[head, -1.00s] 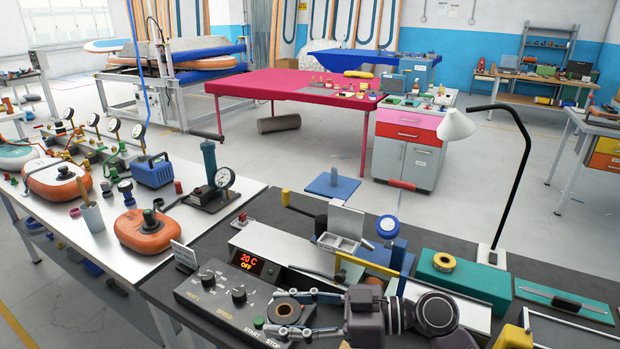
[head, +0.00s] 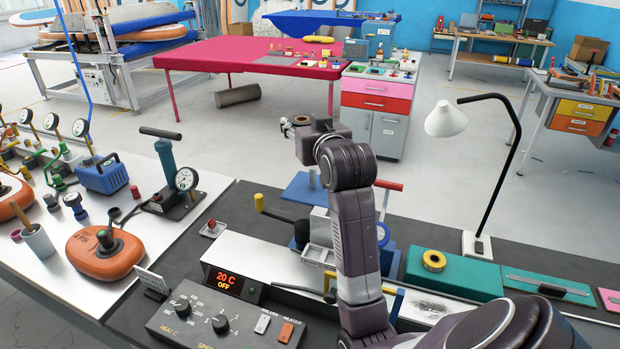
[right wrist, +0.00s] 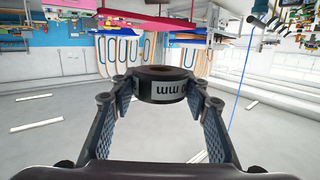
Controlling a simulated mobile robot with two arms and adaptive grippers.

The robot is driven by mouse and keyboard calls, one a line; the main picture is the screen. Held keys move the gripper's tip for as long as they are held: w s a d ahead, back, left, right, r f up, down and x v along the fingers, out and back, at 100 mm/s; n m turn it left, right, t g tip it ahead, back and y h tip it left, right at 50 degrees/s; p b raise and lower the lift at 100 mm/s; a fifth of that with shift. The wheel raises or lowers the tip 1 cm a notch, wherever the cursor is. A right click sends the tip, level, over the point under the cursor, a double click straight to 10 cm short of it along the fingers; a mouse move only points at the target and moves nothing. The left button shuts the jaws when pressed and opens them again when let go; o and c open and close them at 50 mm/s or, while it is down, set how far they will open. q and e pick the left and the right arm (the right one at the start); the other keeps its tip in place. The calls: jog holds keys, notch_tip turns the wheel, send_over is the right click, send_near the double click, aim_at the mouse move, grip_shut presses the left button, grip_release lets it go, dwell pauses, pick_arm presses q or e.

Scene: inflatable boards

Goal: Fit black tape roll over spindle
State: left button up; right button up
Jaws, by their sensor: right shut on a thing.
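My right gripper (head: 298,124) is raised above the bench, its arm reaching forward from the lower right. It is shut on the black tape roll (head: 301,119), which has a brown core. The right wrist view shows the roll (right wrist: 163,88) between the two fingers, with a grey printed label on its side. A short grey spindle (head: 312,178) stands on a blue base plate (head: 296,187) at the bench's far edge. The roll is above and apart from it. My arm partly covers the plate. My left gripper is not in view.
A control box (head: 222,320) with knobs is in front. A green block (head: 460,275) carrying a yellow-rimmed roll (head: 434,261) and a white lamp (head: 446,120) stand to the right.

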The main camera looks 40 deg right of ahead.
jog(key=d+r+m+h, duration=0.1)
jog(key=d+r, duration=0.1)
jog(key=shift+s+d+r+g+h, duration=0.1)
jog(key=shift+d+r+g+h, duration=0.2)
jog(key=shift+g, duration=0.1)
jog(key=shift+d, duration=0.15)
jog(key=p, duration=0.1)
send_over(313, 183)
jog(key=f, duration=1.4)
jog(key=shift+w+d+f, duration=0.25)
jog(key=shift+w, duration=0.1)
notch_tip(313, 183, down, 5)
jog(key=shift+f, duration=0.1)
jog(key=o, duration=1.2)
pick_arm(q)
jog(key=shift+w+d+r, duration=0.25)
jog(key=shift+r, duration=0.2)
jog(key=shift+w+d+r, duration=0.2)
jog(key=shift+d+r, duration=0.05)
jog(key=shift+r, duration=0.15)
pick_arm(e)
jog(key=shift+s, duration=0.1)
